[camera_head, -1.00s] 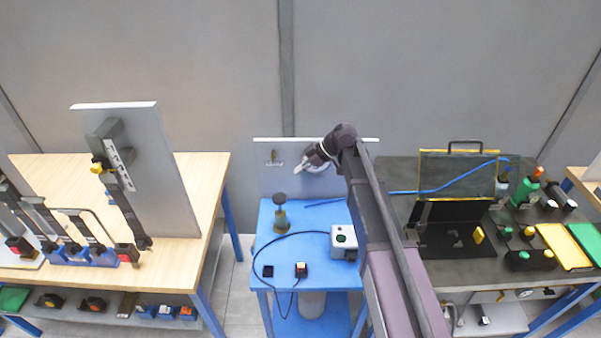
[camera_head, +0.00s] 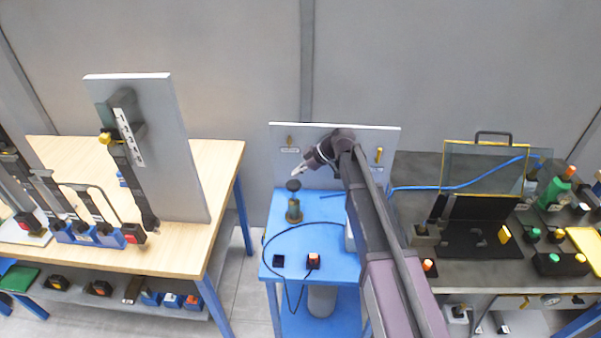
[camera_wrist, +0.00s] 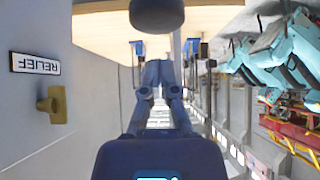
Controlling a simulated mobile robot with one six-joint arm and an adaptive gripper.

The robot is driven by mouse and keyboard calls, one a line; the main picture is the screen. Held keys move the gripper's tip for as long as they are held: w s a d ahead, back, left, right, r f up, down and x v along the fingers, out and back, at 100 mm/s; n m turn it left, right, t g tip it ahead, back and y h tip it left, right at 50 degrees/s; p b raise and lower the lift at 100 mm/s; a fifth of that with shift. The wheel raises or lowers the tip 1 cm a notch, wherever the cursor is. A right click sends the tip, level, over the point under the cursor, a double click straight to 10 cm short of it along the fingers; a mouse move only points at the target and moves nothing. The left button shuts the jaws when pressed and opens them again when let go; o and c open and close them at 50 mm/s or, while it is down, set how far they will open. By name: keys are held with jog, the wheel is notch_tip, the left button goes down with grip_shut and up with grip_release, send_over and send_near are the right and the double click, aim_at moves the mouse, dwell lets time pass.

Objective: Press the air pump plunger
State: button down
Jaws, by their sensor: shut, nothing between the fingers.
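The air pump (camera_head: 294,211) stands upright on the blue table, with a brass-coloured body and a dark round plunger knob (camera_head: 293,185) on top. My gripper (camera_head: 296,174) is shut and empty, close above the knob in the head view. In the wrist view my gripper (camera_wrist: 159,68) points up the picture, and the dark knob (camera_wrist: 157,14) is at the top edge, beyond the fingertips. A gap shows between knob and fingers there. I cannot tell the exact height between them.
A grey panel (camera_head: 335,134) stands behind the blue table (camera_head: 320,208); a RELIEF label (camera_wrist: 35,64) and brass handle (camera_wrist: 52,105) show close by. A cable (camera_head: 275,240) runs to a small button box (camera_head: 313,260). A wooden bench (camera_head: 200,160) is left, a dark bench right.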

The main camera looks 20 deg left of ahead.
aim_at(296, 183)
jog(key=shift+f+b, duration=1)
jog(key=shift+f, duration=0.3)
notch_tip(296, 183, down, 6)
jog(key=b, duration=0.5)
jog(key=shift+d+r+b, duration=0.1)
jog(key=shift+r+b, duration=0.05)
jog(key=shift+b, duration=0.2)
jog(key=shift+r, duration=0.15)
notch_tip(296, 183, up, 4)
jog(key=p, duration=0.4)
jog(key=p+v, duration=0.7)
jog(key=v, duration=0.3)
dwell(1.8)
